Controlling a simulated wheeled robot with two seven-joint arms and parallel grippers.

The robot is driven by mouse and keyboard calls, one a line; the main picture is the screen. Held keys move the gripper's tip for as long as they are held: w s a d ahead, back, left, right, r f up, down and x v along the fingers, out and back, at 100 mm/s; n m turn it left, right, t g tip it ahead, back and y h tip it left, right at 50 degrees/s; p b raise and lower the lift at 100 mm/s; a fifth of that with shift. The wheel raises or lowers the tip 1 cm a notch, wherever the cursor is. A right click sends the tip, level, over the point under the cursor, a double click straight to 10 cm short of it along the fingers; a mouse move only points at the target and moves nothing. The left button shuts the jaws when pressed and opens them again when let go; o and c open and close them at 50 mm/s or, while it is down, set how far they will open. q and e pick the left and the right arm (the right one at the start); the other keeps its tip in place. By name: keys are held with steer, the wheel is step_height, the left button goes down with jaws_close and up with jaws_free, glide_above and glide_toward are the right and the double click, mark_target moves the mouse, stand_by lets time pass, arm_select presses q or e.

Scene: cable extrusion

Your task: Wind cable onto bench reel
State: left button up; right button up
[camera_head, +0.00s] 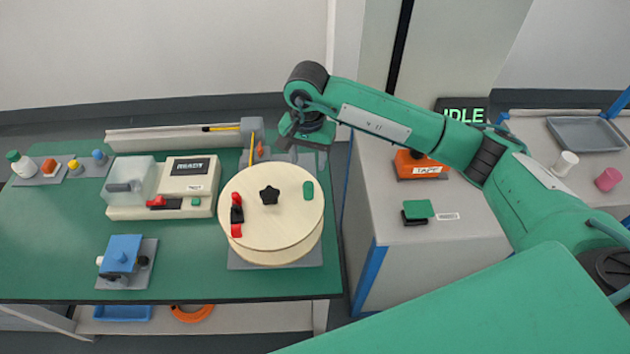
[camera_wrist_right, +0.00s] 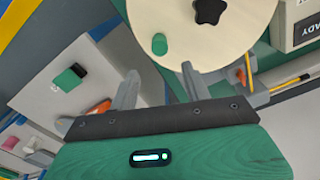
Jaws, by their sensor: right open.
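The bench reel (camera_head: 285,215) is a cream drum on a grey plate at the bench's right end. A black star knob (camera_head: 269,195), a green peg (camera_head: 308,190) and a red and black clip (camera_head: 237,215) are on its top; no cable shows on it. My right gripper (camera_head: 303,148) is beyond the reel's far edge, above the bench's back right corner. In the right wrist view its open fingers (camera_wrist_right: 160,82) are empty, with the reel (camera_wrist_right: 170,25) ahead. A small orange piece (camera_head: 262,150), perhaps the cable end, stands beside a grey block. My left gripper is out of view.
A machine with a clear cover (camera_head: 130,180) and a blue device (camera_head: 123,253) stand left of the reel. A side cabinet right of the gap holds an orange tape dispenser (camera_head: 420,163) and a green-topped block (camera_head: 417,209). An orange ring (camera_head: 192,312) lies on the lower shelf.

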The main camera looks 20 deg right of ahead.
mark_target(308, 185)
step_height(308, 185, down, 10)
steer(key=p, duration=0.3)
steer(key=shift+f, duration=0.8)
jaws_close()
